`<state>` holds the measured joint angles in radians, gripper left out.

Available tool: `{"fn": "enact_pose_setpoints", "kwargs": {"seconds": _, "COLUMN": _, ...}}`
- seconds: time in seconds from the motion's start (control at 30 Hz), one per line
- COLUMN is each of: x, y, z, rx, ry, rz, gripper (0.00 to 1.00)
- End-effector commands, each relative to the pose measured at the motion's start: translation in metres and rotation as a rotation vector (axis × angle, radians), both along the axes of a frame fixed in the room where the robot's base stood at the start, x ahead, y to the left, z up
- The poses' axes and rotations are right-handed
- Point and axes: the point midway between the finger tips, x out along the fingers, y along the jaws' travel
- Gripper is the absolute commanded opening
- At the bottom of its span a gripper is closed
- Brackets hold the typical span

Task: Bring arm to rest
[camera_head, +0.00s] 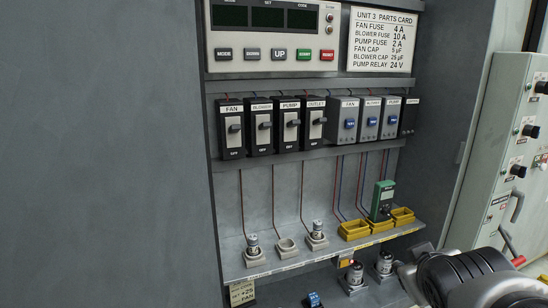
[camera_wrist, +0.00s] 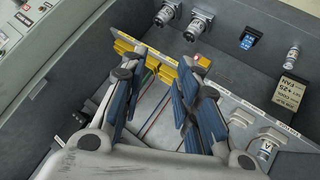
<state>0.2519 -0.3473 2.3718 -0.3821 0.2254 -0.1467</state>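My gripper (camera_wrist: 165,72) shows in the wrist view. Its two fingers with blue pads stand apart, and nothing is held between them. Wires and the cabinet's back panel show behind the gap. In the head view, part of my arm shows at the lower right, in front of the cabinet's right end; the fingers cannot be made out clearly there.
The open cabinet's shelf (camera_head: 300,259) holds fuse holders, the middle one (camera_head: 286,247) empty, and yellow sockets (camera_head: 354,231) with a green relay (camera_head: 382,201). Capacitors (camera_head: 355,274) stand below. Breakers (camera_head: 231,128) line the panel. A lever box (camera_head: 507,160) stands right.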

Motion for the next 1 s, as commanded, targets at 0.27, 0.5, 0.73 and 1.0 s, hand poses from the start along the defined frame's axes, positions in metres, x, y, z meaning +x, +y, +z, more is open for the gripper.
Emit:
{"fn": "enact_pose_setpoints", "kwargs": {"seconds": 0.27, "x": -0.133, "y": 0.089, "z": -0.045, "rx": 0.323, "ry": 0.271, "rz": -0.108, "gripper": 0.29}}
{"fn": "enact_pose_setpoints", "kwargs": {"seconds": 0.5, "x": -0.188, "y": 0.122, "z": -0.063, "rx": 0.433, "ry": 0.401, "rz": -0.122, "gripper": 0.29}}
{"fn": "enact_pose_setpoints", "kwargs": {"seconds": 0.73, "x": -0.190, "y": 0.123, "z": -0.064, "rx": 0.438, "ry": 0.408, "rz": -0.122, "gripper": 0.29}}
{"fn": "enact_pose_setpoints", "kwargs": {"seconds": 1.0, "x": -0.190, "y": 0.123, "z": -0.064, "rx": 0.438, "ry": 0.408, "rz": -0.122, "gripper": 0.29}}
